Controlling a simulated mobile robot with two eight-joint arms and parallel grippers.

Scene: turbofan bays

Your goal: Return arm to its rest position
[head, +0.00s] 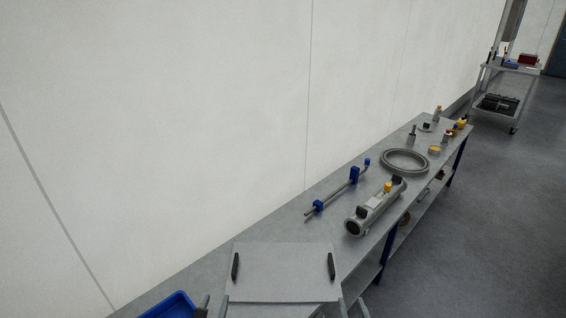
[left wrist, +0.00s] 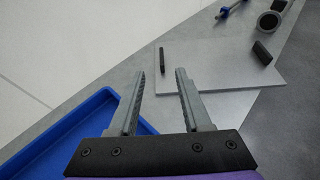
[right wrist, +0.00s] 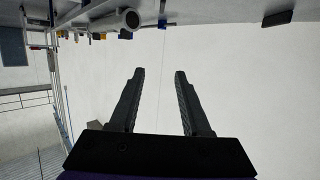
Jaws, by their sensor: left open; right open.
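My left gripper (head: 213,306) is at the bottom edge of the head view, beside the blue tray and the grey panel. In the left wrist view its jaws (left wrist: 161,72) are open, with nothing between the fingers. My right gripper shows only partly at the bottom of the head view, right of the panel. In the right wrist view its jaws (right wrist: 158,71) are open and empty, with pale wall beyond them. That view looks upside down, with the bench along its top.
A grey panel (head: 285,273) with two black handles lies on the bench. A blue tray (head: 172,306) is left of it. Beyond are a blue-fitted pipe (head: 335,197), a grey cylinder (head: 372,208) and a ring (head: 405,153). A cart (head: 513,68) stands far right. The floor is clear.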

